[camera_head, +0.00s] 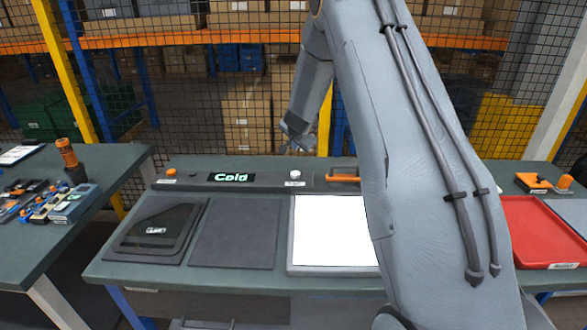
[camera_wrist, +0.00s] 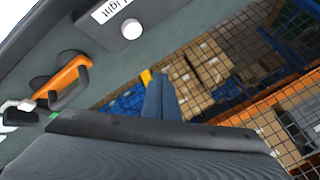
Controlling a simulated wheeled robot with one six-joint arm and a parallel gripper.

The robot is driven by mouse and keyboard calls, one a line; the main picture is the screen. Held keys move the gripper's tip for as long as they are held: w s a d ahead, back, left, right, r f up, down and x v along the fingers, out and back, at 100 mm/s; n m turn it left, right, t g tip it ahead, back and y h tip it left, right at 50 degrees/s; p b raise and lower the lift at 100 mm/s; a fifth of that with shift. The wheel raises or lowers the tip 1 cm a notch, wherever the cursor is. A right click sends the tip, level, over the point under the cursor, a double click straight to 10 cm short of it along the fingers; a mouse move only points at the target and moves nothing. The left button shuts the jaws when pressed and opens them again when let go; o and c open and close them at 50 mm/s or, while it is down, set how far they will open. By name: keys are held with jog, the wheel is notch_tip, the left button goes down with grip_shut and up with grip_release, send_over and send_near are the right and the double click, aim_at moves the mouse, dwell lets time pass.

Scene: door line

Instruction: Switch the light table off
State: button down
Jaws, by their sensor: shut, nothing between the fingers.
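The light table (camera_head: 330,236) is a panel on the bench with a bright white, lit surface. My arm covers its right edge. Behind it, on the dark control strip, is a round white knob (camera_head: 295,174) with a small label below. The knob shows in the wrist view (camera_wrist: 131,28) beside a white label that appears to read "light". My gripper (camera_head: 296,140) is shut and empty, in the air above and behind the knob, apart from it. Its fingertips are small and hard to make out in the head view.
The strip also bears an orange button (camera_head: 170,172), a display reading "Cold" (camera_head: 231,177) and an orange handle (camera_head: 343,175), close to the knob. A dark panel (camera_head: 236,232) lies left of the light table. A red tray (camera_head: 540,232) is at right. Mesh fencing stands behind.

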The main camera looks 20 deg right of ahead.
jog(key=shift+w+d, duration=0.1)
dwell(0.3)
jog(key=b, duration=0.8)
send_over(296, 175)
notch_tip(296, 175, down, 5)
jog(key=shift+w+f, duration=0.1)
jog(key=shift+f, duration=0.1)
notch_tip(296, 175, down, 3)
jog(key=b, duration=0.4)
jog(key=shift+f, duration=0.2)
jog(key=shift+f, duration=0.15)
dwell(1.3)
jog(key=shift+f+b, duration=0.3)
jog(key=shift+b, duration=0.25)
jog(key=shift+f+b, duration=0.5)
jog(key=shift+b, duration=0.1)
dwell(0.7)
jog(key=shift+r+p, duration=0.2)
jog(key=shift+p, duration=0.1)
jog(key=shift+r+p, duration=0.75)
jog(key=shift+p, duration=0.25)
jog(key=shift+r, duration=0.1)
